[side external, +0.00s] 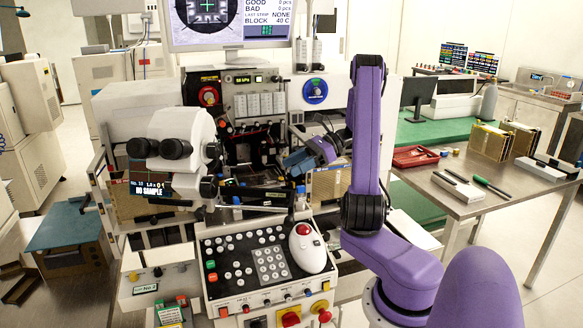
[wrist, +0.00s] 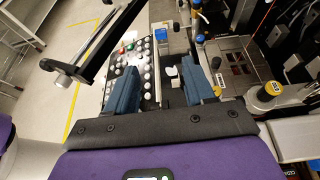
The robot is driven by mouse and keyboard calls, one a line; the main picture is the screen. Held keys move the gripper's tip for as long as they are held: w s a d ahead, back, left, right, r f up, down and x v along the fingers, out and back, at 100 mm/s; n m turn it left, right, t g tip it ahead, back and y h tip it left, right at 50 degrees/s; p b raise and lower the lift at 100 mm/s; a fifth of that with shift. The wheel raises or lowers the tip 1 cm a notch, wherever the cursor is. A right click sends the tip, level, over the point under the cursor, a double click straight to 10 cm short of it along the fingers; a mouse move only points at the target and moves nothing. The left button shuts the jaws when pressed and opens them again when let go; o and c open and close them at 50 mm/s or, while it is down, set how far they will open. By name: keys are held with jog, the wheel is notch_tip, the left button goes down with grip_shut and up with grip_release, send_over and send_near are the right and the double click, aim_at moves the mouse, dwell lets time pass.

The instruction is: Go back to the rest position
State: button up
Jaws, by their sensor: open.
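My gripper (side external: 290,162) is on the purple arm and hangs in the air in front of the bonding machine, above and behind the control panel. In the wrist view my gripper (wrist: 160,90) shows two blue fingers set wide apart, with nothing between them but the machine and panel far below. The bonding machine (side external: 240,105) stands at the centre with a microscope (side external: 172,145) on its left. The control panel (side external: 262,265) with many buttons and a white mouse-like device (side external: 307,248) sits in front and also shows in the wrist view (wrist: 128,72).
A monitor (side external: 232,47) stands above the machine. To the right, a table (side external: 475,205) carries a red tray (side external: 415,157), golden magazines (side external: 490,142) and hand tools. A dark bar (wrist: 100,45) crosses the upper left of the wrist view. Open floor shows at the far left.

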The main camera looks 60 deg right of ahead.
jog(key=a+r+n+g, duration=0.2)
jog(key=a+n+g, duration=1)
jog(key=a, duration=1)
jog(key=s+a+f+n+t+h, duration=0.1)
jog(key=s+a+n+h, duration=0.3)
jog(key=s+n, duration=0.5)
jog(key=s+a+f+n+t+h, duration=0.1)
jog(key=s+a+n+h, duration=0.4)
jog(key=s+n, duration=0.5)
jog(key=shift+f+n+t, duration=0.4)
jog(key=shift+f+n, duration=0.5)
jog(key=shift+n, duration=3.3)
